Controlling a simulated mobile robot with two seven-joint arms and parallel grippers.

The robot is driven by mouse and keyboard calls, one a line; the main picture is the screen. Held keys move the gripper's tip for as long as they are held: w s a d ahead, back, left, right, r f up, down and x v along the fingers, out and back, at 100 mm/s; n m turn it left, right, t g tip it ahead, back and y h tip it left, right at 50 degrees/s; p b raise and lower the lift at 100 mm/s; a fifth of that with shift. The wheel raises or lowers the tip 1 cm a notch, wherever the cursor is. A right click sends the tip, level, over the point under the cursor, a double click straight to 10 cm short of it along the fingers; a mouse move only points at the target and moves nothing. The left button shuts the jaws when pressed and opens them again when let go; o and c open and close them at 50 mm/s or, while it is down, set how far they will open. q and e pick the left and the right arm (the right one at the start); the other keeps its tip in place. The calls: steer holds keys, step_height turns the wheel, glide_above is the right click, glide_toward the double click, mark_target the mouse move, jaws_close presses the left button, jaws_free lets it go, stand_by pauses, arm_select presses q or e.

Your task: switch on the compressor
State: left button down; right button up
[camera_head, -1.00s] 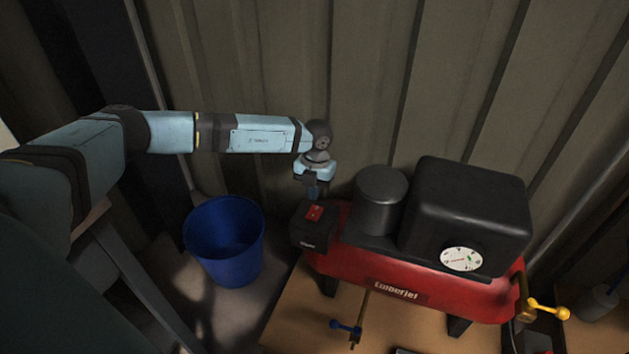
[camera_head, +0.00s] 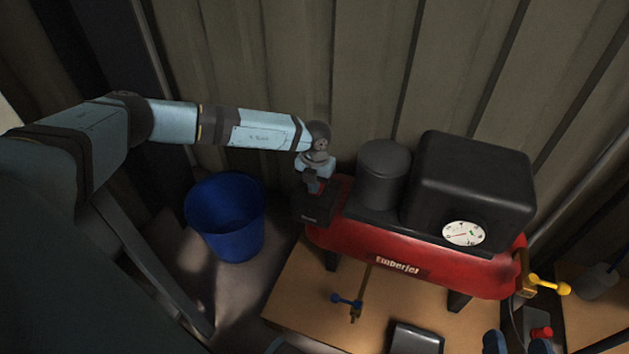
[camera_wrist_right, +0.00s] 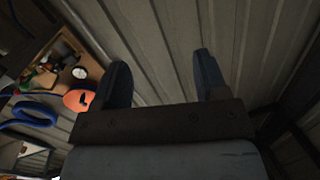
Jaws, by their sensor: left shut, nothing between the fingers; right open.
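The compressor is a red tank (camera_head: 400,262) with a black motor housing (camera_head: 470,185), a black cylinder (camera_head: 383,172) and a round white gauge (camera_head: 463,233). At its left end is a black switch box (camera_head: 312,212). My left gripper (camera_head: 312,188) is shut and empty, pointing down at the top of this box. It hides the red switch, and I cannot tell whether it touches it or which way the switch is set. My right gripper (camera_wrist_right: 163,78) is open and empty in the right wrist view, with a ribbed wall beyond its fingers.
A blue bucket (camera_head: 226,225) stands left of the compressor. The wooden bench top (camera_head: 300,305) carries a blue-handled valve (camera_head: 347,301) and a grey box (camera_head: 416,338). A yellow-handled valve (camera_head: 550,285) sticks out at the tank's right end. The ribbed wall (camera_head: 290,60) is close behind.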

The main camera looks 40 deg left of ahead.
arm_select(q)
steer(key=shift+s+f+t+p, duration=0.15)
steer(key=shift+s+t+p, duration=0.2)
steer(key=shift+t, duration=0.05)
steer(key=shift+w+f+b, duration=0.1)
steer(key=shift+f+b, duration=0.1)
steer(key=shift+b, duration=0.1)
arm_select(e)
steer(key=shift+s+d+f+g+h, duration=0.1)
steer(key=shift+d+f+g+h, duration=0.05)
steer(key=shift+f, duration=0.35)
steer(key=shift+s+d+f+g+h, duration=0.1)
steer(key=shift+d+f+g+h, duration=0.05)
steer(key=shift+f, duration=0.3)
arm_select(q)
steer(key=shift+w+r, duration=0.1)
steer(key=shift+w, duration=0.1)
steer(key=shift+w+a+r, duration=0.15)
steer(key=shift+w+a, duration=0.05)
steer(key=shift+w, duration=0.4)
